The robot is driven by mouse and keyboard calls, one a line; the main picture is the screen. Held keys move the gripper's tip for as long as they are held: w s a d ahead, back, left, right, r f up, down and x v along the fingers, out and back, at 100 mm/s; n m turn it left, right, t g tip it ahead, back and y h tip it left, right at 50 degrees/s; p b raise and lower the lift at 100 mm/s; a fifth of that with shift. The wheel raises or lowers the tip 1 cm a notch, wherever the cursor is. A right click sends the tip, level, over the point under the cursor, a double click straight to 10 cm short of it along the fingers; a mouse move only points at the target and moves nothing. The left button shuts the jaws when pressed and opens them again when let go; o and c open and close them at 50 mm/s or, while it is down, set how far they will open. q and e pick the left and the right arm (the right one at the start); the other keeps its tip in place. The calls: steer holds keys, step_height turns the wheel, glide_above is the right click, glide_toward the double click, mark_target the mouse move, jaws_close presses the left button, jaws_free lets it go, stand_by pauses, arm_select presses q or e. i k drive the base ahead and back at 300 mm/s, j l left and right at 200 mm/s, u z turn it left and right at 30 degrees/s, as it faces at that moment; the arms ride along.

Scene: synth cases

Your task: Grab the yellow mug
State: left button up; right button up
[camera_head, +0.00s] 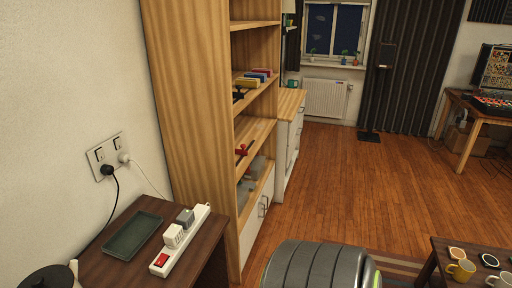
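A yellow mug (462,270) stands on a dark wooden low table (438,252) at the bottom right of the head view. A round coaster-like disc with a dark rim (457,253) lies just behind it. A white mug (500,280) stands to its right, cut by the picture edge. Neither of my grippers shows in this view, so their state and distance to the mug are hidden.
A grey ribbed rounded object (318,266) stands left of the low table. A wooden shelf unit (190,100) and a side table (105,277) with a green tray (133,235) and a power strip (183,243) are at left. Wooden floor (350,180) lies open in the middle.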

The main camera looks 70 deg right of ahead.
mark_target(458, 271)
steer(key=z, duration=4.3)
steer(key=i+j+z, duration=0.8)
steer(key=i+j, duration=0.15)
steer(key=j, duration=0.2)
